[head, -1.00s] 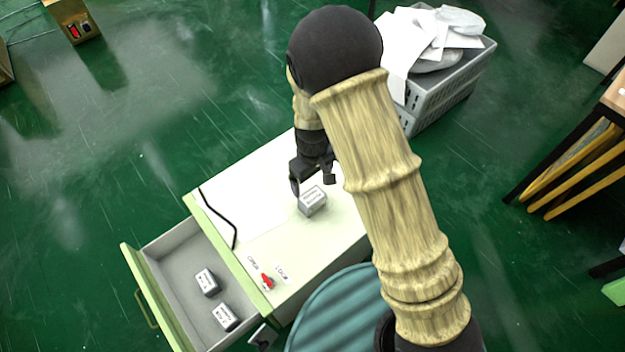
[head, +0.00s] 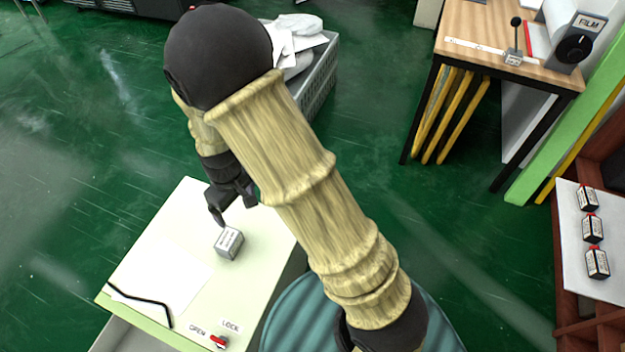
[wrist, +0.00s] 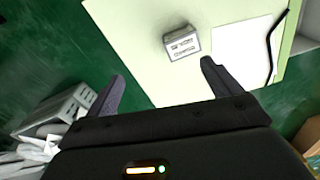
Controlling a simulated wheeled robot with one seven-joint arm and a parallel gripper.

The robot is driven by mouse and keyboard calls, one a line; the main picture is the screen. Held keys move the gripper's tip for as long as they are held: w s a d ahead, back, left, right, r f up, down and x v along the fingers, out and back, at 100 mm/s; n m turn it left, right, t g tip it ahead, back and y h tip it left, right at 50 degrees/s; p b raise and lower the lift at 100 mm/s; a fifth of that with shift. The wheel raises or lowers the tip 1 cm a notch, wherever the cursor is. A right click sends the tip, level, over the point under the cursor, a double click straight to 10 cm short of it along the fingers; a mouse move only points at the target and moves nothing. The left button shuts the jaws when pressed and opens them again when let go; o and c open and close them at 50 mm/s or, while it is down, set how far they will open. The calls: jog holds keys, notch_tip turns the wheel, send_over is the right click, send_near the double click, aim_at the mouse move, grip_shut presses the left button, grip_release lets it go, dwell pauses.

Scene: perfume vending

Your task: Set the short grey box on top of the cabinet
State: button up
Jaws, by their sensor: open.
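The short grey box (head: 228,242), with a white label, stands on the pale top of the cabinet (head: 180,255). It also shows in the wrist view (wrist: 181,44), resting on the cabinet top and apart from the fingers. My gripper (head: 232,205) is above the cabinet top, just behind the box in the head view. In the wrist view my gripper (wrist: 160,85) is open with nothing between its fingers.
A grey crate (head: 318,80) stands behind. Several small bottles (head: 592,229) stand on a shelf at right.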

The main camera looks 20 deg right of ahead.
jog(key=s+d+r+m+t, duration=0.1)
jog(key=s+d+r+m, duration=0.2)
jog(key=d+r, duration=0.3)
jog(key=s+d+r+m+t, duration=0.1)
jog(key=s+d+r+m, duration=0.3)
jog(key=d, duration=0.8)
notch_tip(320, 180, up, 3)
jog(key=shift+s+f+m, duration=0.2)
jog(key=shift+s+m, duration=0.1)
jog(key=shift+s, duration=0.6)
jog(key=shift+d, duration=0.1)
